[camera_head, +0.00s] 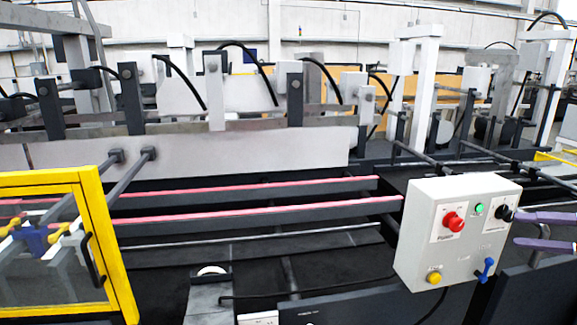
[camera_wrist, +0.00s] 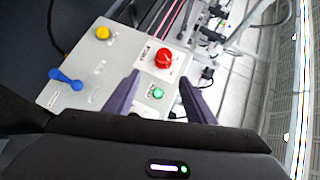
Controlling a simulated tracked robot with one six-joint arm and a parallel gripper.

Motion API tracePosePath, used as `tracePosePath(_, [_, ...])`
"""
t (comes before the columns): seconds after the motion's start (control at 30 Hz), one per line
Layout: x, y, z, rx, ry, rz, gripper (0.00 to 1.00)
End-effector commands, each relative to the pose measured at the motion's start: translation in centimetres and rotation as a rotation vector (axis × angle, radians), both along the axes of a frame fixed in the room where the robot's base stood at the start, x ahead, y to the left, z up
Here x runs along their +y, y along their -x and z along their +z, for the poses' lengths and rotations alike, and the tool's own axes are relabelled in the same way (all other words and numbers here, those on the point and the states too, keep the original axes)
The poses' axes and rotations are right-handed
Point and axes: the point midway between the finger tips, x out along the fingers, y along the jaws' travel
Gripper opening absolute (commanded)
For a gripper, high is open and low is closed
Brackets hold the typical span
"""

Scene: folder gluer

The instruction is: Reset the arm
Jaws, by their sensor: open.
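My gripper (camera_head: 516,230) enters the head view from the right edge, its two purple fingers spread apart with nothing between them. It is just to the right of the grey control box (camera_head: 416,240). In the wrist view my gripper (camera_wrist: 160,77) is open, and its fingers point toward the face of the control box (camera_wrist: 90,75). The green button (camera_wrist: 158,92) shows between the fingers, with the red knob (camera_wrist: 163,57) just beyond. The rest of my arm is out of view in the head view. Whether the fingers touch the box cannot be told.
The box also carries a black knob (camera_head: 504,213), a yellow button (camera_head: 434,277) and a blue lever (camera_head: 486,269). A yellow-framed guard door (camera_head: 121,255) stands at the left. Red-topped rails (camera_head: 260,214) and machine posts fill the middle and back.

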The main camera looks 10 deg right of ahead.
Motion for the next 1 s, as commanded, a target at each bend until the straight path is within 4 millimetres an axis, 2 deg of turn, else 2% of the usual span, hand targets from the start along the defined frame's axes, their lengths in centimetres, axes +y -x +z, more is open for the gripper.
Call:
tracePosePath(0.07, [-0.6, -0.3, -1.0, 0.045, 0.0, -0.037, 0.5])
tracePosePath(0.2, [-1.5, -0.4, -5.5, 0.179, -0.032, -0.115, 0.5])
tracePosePath(0.3, [-1.5, 0.2, -8.6, 0.29, -0.045, -0.172, 0.5])
tracePosePath(0.37, [-1.1, 0.5, -9.9, 0.352, -0.042, -0.197, 0.5])
tracePosePath(0.47, [0.4, 0.6, -11.6, 0.448, -0.023, -0.225, 0.5])
tracePosePath(0.6, [3.5, 0.7, -13.3, 0.573, 0.031, -0.248, 0.5])
tracePosePath(1.0, [14.0, 1.7, -14.7, 0.787, 0.275, -0.237, 0.5])
